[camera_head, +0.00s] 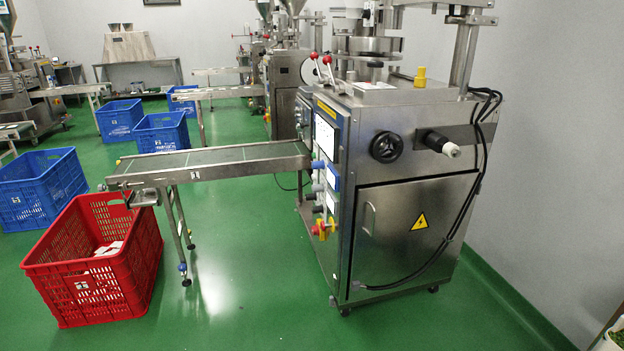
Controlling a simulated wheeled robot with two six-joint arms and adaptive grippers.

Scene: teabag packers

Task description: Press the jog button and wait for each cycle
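The packing machine (405,190) stands at the centre right, a steel cabinet seen from a corner. Its control side faces left and is seen at a steep angle. A pale panel (326,138) with a yellow strip above it sits high on that side. Below are blue parts (333,178), small white parts, and red and yellow knobs (322,229). I cannot tell which of these is the jog button; it may be too small or turned away. Neither of my grippers is in view, and nothing touches the panel.
A conveyor (215,156) runs left from the machine. A red crate (62,266) with a few white packets (108,248) stands under its end. Blue crates (38,196) stand behind at left. Green floor is clear in front of the conveyor and machine. A wall closes the right.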

